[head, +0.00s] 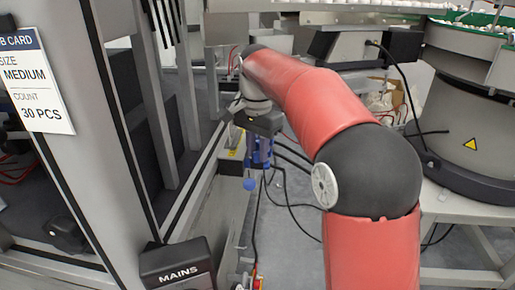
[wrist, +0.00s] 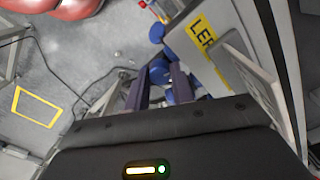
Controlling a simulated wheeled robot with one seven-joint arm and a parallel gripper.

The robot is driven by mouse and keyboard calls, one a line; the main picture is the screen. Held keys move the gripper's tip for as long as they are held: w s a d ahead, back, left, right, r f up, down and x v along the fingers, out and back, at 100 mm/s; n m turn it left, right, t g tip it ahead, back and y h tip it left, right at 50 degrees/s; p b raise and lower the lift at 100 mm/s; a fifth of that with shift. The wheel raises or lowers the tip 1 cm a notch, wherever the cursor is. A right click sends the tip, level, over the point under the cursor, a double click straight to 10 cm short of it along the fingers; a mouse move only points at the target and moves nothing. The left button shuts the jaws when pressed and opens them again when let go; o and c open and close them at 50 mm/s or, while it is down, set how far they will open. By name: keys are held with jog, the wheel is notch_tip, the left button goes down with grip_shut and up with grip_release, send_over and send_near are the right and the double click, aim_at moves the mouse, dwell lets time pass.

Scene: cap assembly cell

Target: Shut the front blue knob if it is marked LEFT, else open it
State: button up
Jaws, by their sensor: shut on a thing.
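Blue knob parts show at a grey housing. In the wrist view, one blue part (wrist: 160,72) sits between the two fingers of my gripper (wrist: 160,88), which is shut on it. A rounded blue end (wrist: 157,33) sticks out beyond the fingertips. More blue shows behind the right finger. A yellow label (wrist: 202,36) on the housing beside the knob reads "LEF"; its end is hard to make out. In the head view, my gripper (head: 260,160) is at the blue parts, and a round blue end (head: 250,185) hangs below it. The lever's exact angle is unclear.
A grey machine frame with a MAINS box (head: 178,264) stands to the left. A card (head: 36,83) reads MEDIUM, 30 PCS. Black cables (head: 290,205) run over the floor by my gripper. A round feeder (head: 470,130) on a white stand is at right.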

jog(key=n, duration=0.3)
jog(key=shift+n, duration=0.5)
jog(key=o, duration=1)
